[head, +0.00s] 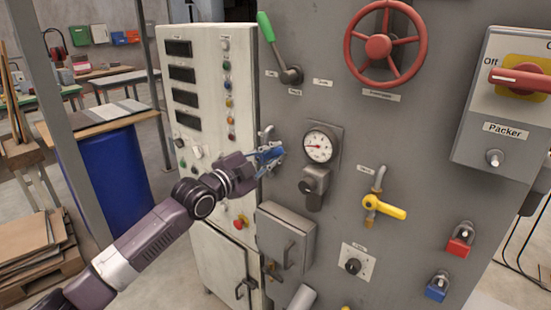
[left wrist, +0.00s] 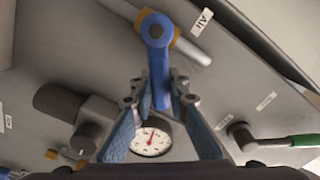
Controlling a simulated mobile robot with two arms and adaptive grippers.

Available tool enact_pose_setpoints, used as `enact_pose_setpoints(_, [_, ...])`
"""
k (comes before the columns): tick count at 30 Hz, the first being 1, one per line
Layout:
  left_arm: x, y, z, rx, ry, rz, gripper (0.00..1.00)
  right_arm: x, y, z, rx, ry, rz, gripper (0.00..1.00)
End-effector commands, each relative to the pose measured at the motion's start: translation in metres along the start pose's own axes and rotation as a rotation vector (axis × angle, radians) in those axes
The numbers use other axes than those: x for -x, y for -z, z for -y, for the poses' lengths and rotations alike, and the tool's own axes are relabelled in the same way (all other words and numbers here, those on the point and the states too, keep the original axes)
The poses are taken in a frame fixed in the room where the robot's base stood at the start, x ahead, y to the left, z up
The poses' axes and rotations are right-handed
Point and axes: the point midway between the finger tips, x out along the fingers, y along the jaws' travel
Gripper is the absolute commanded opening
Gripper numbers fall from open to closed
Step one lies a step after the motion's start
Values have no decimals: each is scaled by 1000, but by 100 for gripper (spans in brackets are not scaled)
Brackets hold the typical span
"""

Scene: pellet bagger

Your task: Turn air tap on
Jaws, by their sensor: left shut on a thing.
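The air tap's blue lever (left wrist: 157,62) shows in the left wrist view beside a label reading "Air". Its round hub (left wrist: 155,29) sits over a brass body on a pale pipe (left wrist: 193,52), and the lever lies at an angle across that pipe. My left gripper (left wrist: 160,90) is shut on the lever's free end, with one finger on each side. In the head view my left gripper (head: 266,159) is at the panel's left edge, left of the gauge, and hides much of the blue lever (head: 271,153). My right gripper is not in view.
Near the gripper are a pressure gauge (head: 319,147), a regulator knob (head: 312,184) and a green-handled lever (head: 266,27). A red handwheel (head: 378,47) and a yellow tap (head: 385,208) are farther right. A grey box (head: 285,235) juts out below.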

Motion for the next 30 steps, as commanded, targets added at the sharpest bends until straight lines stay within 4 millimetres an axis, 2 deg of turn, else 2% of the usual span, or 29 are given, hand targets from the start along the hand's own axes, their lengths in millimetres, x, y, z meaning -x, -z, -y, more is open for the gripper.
enact_pose_setpoints(16, [0,0,0,35,-3,0,0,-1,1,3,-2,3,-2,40])
enact_pose_setpoints(17, [0,0,0,35,-3,0,16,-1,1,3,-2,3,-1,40])
enact_pose_setpoints(21, [0,0,1,34,-2,0,31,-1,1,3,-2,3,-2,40])
enact_pose_setpoints(22, [0,0,1,34,-2,0,33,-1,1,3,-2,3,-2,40])
enact_pose_setpoints(30, [0,0,2,33,-1,0,33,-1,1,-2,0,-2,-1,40])
